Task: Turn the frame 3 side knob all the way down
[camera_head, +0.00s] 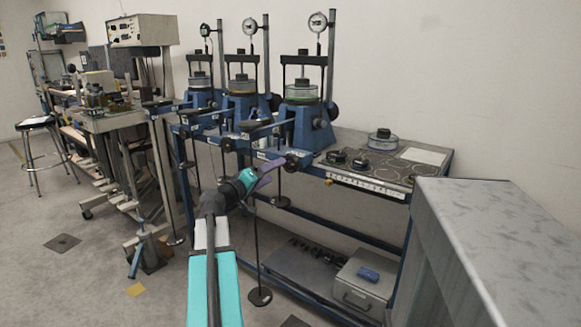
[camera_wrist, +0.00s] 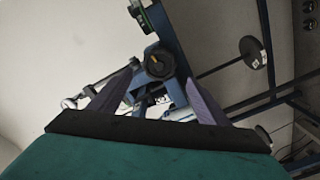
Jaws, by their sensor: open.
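Three blue lever frames stand in a row on the bench; the nearest, rightmost one (camera_head: 311,128) has a dial gauge on top. No frame number is readable. A round black side knob (camera_head: 333,111) shows on its right side. In the wrist view, a round black knob with a small orange mark (camera_wrist: 159,63) on a blue body lies beyond and between my fingertips. I cannot tell for certain which frame's knob this is. My gripper (camera_head: 266,171) is open and empty in front of the rightmost frame; its purple fingers also show in the wrist view (camera_wrist: 161,76). I see no contact with the knob.
Round black parts (camera_head: 346,157) and a ringed cell (camera_head: 383,140) sit on the benchtop right of the frames. A hanging weight rod with a disc (camera_head: 260,296) stands below my gripper. A grey marbled block (camera_head: 500,235) fills the right foreground. Open floor lies to the left.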

